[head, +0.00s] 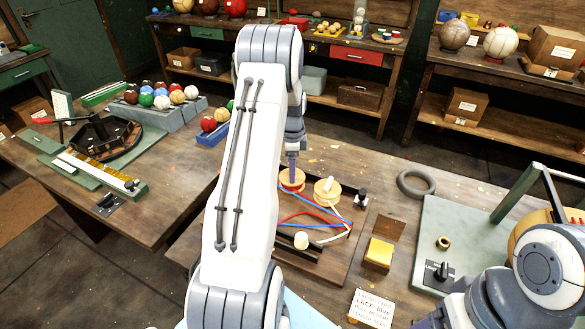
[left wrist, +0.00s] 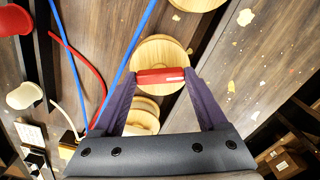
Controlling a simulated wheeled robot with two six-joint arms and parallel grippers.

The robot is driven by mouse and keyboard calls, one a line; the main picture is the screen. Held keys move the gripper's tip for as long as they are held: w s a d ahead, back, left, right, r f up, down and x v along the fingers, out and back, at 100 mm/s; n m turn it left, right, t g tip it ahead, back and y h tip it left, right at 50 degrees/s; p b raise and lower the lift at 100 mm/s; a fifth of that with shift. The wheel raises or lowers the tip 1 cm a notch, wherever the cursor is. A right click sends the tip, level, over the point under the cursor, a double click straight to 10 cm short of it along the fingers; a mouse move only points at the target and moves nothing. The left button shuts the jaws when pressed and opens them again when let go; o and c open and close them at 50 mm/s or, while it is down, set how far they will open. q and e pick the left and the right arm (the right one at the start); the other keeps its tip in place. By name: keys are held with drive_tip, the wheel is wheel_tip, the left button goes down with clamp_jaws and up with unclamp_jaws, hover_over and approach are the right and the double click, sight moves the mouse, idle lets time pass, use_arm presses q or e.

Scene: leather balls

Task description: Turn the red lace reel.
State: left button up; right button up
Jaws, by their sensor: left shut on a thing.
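The red lace reel is a round pale wooden reel (head: 292,181) with a red bar handle, on the lace board. In the left wrist view the reel (left wrist: 158,52) lies between my purple fingers, and its red handle (left wrist: 160,76) spans the gap between them. My left gripper (head: 292,160) is over the reel from above, shut on this handle; it also shows in the left wrist view (left wrist: 161,78). A second reel (head: 326,190) with a white handle stands to its right. My right gripper is out of the frame; only my right arm shows at the lower right.
Red, blue and white laces run across the board (head: 338,262). A cream knob (head: 301,240) stands near its front. A yellow block box (head: 379,252), a dark ring (head: 416,182) and a green board (head: 455,225) lie to the right. My left arm hides the board's left part.

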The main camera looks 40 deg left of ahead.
use_arm(q)
drive_tip(key=shift+w+r, duration=0.1)
drive_tip(key=o, duration=1.3)
wheel_tip(320, 180, up, 10)
drive_tip(key=b, duration=0.2)
drive_tip(key=shift+r, duration=0.25)
